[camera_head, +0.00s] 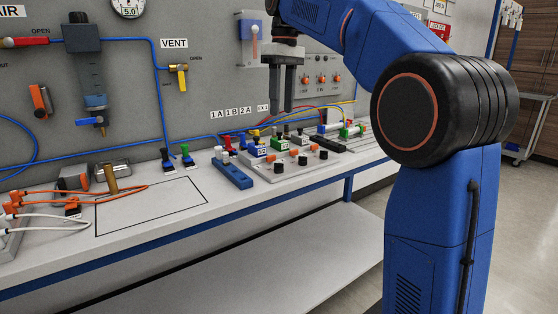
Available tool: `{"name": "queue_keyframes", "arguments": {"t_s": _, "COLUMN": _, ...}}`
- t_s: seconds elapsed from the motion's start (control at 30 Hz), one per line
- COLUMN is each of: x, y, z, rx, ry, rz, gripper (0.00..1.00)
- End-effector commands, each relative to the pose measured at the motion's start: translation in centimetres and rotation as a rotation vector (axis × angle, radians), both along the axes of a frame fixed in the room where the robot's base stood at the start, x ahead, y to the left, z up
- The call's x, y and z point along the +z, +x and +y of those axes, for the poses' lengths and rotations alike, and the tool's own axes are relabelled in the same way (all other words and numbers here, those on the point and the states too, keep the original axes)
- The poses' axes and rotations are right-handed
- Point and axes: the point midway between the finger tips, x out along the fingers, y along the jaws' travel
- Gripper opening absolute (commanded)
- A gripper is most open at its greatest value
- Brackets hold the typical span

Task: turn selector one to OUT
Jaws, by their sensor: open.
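A grey panel (321,66) on the back wall carries three orange-red knobs in a row. The leftmost knob (306,80) is closest to my gripper; the middle knob (321,79) and the right knob (336,78) are beside it. The small lettering is too small to read, so I cannot tell which knob is selector one or where it points. My gripper (283,108) hangs with its grey fingers down, left of this panel in the picture. It is open and empty, with no visible contact with the knobs.
Below, the bench holds a white board (292,167) with black knobs and coloured connectors, a blue block (232,173) and cables. A bare outlined area (150,205) lies left of these. A yellow valve handle (179,70) and filter unit (88,70) stick out from the wall.

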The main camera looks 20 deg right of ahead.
Motion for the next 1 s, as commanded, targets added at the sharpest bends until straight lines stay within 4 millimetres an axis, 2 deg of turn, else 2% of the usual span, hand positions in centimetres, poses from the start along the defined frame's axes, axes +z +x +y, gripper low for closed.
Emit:
{"name": "queue_keyframes", "arguments": {"t_s": 0.7, "x": -12.2, "y": -0.6, "z": 0.6, "rx": -0.001, "ry": 0.000, "rz": 0.000, "gripper": 0.41}}
{"name": "queue_keyframes", "arguments": {"t_s": 1.0, "x": -15.7, "y": -0.7, "z": 0.8, "rx": -0.001, "ry": 0.000, "rz": 0.000, "gripper": 0.41}}
